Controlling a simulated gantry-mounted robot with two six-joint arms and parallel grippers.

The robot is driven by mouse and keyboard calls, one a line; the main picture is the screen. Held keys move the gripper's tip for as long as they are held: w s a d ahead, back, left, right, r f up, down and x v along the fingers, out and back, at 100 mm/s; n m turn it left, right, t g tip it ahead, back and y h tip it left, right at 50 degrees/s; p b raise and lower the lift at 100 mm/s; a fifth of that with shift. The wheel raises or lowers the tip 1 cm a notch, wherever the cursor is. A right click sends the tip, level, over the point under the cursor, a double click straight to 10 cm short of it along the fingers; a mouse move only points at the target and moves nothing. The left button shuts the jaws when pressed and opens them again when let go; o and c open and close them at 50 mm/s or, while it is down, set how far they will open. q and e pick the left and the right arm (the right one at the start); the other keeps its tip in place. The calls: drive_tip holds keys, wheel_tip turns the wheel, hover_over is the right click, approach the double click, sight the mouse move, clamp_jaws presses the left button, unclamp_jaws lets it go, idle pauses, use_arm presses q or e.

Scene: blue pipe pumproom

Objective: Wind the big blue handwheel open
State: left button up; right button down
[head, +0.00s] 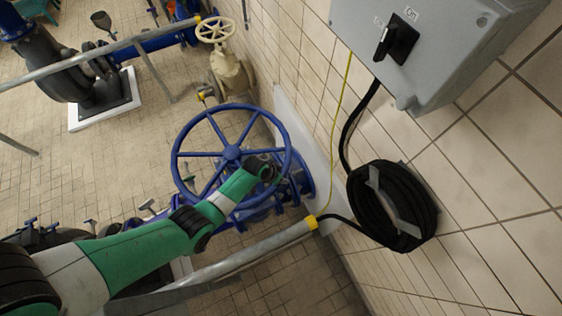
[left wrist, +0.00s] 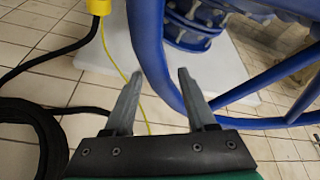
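The big blue handwheel (head: 232,153) is in the middle of the head view, with a round rim, several spokes and a hub. My left gripper (head: 277,171) is at the wheel's right-hand rim, partly hidden by its own wrist. In the left wrist view the two fingers of my left gripper (left wrist: 160,74) are spread apart. The blue rim (left wrist: 150,40) runs down between the fingertips and bends right behind the right finger. The fingers are not closed on it; I cannot tell how deep the rim sits between them. My right gripper is not in view.
A tiled wall with a grey switch box (head: 440,40) and a coiled black hose (head: 390,207) stands to the right. A metal rail with a yellow end (head: 311,222) runs below the wheel. A smaller cream handwheel (head: 215,29) is beyond.

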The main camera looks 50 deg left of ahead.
use_arm(q)
clamp_jaws()
idle(1.2)
